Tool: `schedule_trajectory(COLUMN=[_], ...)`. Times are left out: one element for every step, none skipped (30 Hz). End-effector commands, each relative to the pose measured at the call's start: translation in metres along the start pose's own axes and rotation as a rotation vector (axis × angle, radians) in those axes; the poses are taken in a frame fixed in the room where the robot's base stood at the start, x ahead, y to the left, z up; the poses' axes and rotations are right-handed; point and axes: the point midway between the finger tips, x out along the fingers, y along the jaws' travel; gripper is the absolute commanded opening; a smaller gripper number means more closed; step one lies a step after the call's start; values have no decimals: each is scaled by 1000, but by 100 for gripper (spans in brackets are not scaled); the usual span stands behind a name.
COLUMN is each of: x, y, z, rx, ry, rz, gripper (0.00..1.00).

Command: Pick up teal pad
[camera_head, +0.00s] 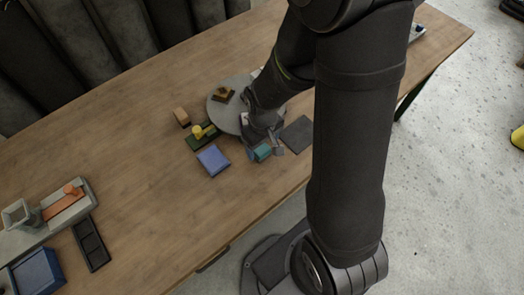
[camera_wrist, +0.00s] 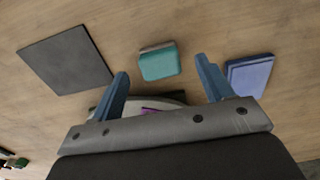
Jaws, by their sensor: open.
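The teal pad (camera_wrist: 158,63) is a small rounded block on the wooden table, with a greyish part showing along its far edge. In the wrist view it lies ahead of my gripper (camera_wrist: 165,82), roughly centred between the two blue-grey fingers and apart from both. My gripper is open and empty. In the head view the teal pad (camera_head: 262,152) is near the front edge of the table, just below my gripper (camera_head: 268,140). My arm hides part of the area around it.
A dark grey square sheet (camera_wrist: 66,60) lies to the left in the wrist view, and a blue pad (camera_wrist: 249,76) to the right. A round grey disc (camera_head: 222,108) stands behind. A dark green tray with yellow pieces (camera_head: 202,136) is left. The table's left-centre is clear.

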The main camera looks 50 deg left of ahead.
Motion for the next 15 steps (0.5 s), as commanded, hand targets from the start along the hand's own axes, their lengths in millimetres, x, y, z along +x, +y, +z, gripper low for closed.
schedule_trajectory(x=[7,11,15,19,22,26,29,31,33,34,35,36,37,37,37], y=[0,0,1,1,1,1,1,1,1,1,1,1,1,1,1], z=[-2,-2,-4,-5,-4,-5,-5,-5,-5,-5,-5,-5,-5,-5,-5], rx=[0,0,0,0,0,0,0,0,0,0,0,0,0,0,0], ry=[-4,-5,-3,-3,-4,-3,-2,-3,-2,-1,0,0,1,1,1], rz=[-1,-1,-1,-1,-2,-1,-2,-2,-2,-1,-1,-1,-1,-1,-1], gripper=[73,73,73,73,73,73,73,73,73,73,73,73,73,73,73])
